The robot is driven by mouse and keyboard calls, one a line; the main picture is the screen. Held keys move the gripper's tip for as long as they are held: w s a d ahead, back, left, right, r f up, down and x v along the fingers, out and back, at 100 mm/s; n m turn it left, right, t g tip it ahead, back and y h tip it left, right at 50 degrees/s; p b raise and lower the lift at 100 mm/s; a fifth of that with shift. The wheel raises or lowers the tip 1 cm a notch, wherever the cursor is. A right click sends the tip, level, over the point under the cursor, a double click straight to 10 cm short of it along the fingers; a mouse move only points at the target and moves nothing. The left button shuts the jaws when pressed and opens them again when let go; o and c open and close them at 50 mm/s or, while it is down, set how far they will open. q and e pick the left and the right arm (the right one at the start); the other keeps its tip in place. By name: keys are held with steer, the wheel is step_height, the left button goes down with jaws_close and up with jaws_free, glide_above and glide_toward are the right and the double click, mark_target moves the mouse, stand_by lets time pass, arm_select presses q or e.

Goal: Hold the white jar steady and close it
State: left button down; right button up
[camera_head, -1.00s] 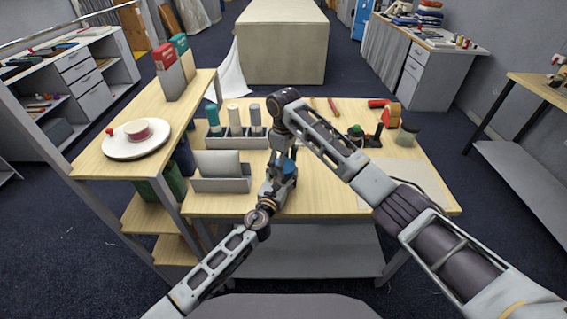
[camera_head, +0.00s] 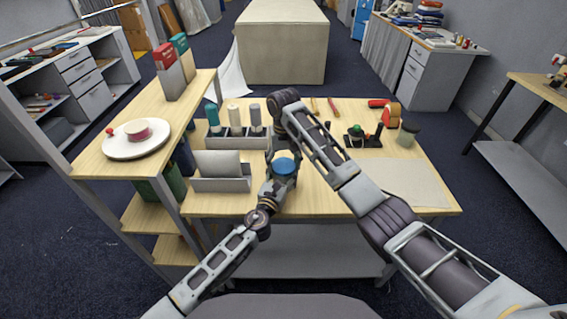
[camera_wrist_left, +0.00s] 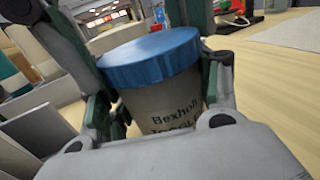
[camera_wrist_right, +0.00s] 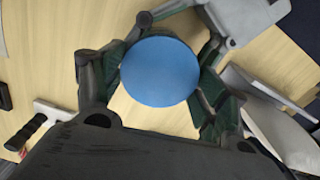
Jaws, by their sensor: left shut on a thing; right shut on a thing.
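The white jar (camera_wrist_left: 165,105), greyish with dark lettering, stands upright on the table. Its blue lid (camera_wrist_left: 150,58) sits on top; I cannot tell how tight it is. My left gripper (camera_wrist_left: 160,112) is shut on the jar body, one finger on each side. In the right wrist view the round lid (camera_wrist_right: 160,72) lies between the fingers of my right gripper (camera_wrist_right: 162,80), which is shut on it from above. The lid (camera_head: 285,166) also shows in the head view; the jar body there is mostly hidden by my left gripper.
A grey rack with several bottles (camera_head: 236,141) and a grey holder (camera_head: 221,184) stand left of the jar. A pale mat (camera_head: 405,182) lies at right.

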steer(key=m, duration=0.4)
steer(key=shift+f+m, duration=0.1)
steer(key=shift+m, duration=0.2)
steer(key=m, duration=0.3)
steer(key=shift+m, duration=0.3)
steer(key=o, duration=1.1)
steer(key=shift+r, duration=2.3)
steer(key=shift+c, duration=0.2)
